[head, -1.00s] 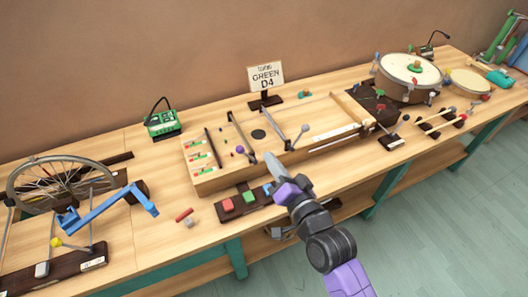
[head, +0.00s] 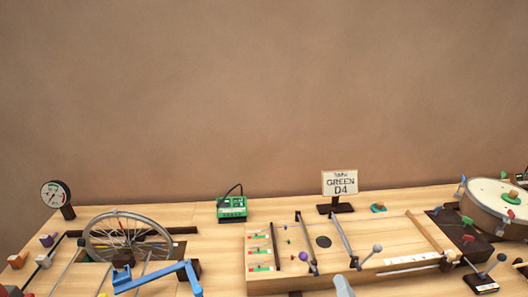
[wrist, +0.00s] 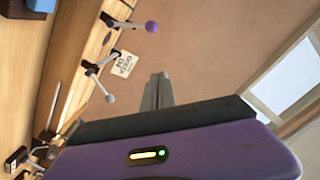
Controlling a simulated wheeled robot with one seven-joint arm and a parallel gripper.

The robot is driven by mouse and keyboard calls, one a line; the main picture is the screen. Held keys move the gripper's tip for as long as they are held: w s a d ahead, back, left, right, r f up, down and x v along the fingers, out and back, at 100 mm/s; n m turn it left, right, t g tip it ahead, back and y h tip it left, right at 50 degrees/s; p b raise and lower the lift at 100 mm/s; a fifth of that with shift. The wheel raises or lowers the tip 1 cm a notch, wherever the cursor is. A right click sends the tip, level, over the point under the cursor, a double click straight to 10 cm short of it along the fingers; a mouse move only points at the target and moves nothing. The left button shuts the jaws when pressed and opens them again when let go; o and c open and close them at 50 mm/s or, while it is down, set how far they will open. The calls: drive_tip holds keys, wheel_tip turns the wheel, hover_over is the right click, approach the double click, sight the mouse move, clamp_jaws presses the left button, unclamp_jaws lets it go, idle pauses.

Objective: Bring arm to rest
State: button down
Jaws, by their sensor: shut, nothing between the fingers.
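My gripper (wrist: 157,92) shows in the wrist view with its grey fingers together and nothing between them. Its purple body fills the lower part of that view. In the head view only the fingertip (head: 343,287) shows at the bottom edge, in front of the long wooden string box (head: 400,236); the rest of the arm is out of the picture. In the wrist view the fingers stand out against the brown wall, apart from the levers with a purple knob (wrist: 151,27) and a grey knob (wrist: 110,98).
The bench holds a spoked wheel (head: 128,238) with a blue crank (head: 160,277), a gauge (head: 56,195), a green tuner (head: 232,207), a sign reading GREEN D4 (head: 340,184) and a drum (head: 495,205). The wall above the bench (head: 260,90) is bare.

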drive_tip(key=s+n+g, duration=0.3)
drive_tip(key=s+n, duration=0.5)
drive_tip(key=s, duration=2.5)
drive_tip(key=shift+s+a+h, duration=0.2)
drive_tip(key=shift+h, duration=0.1)
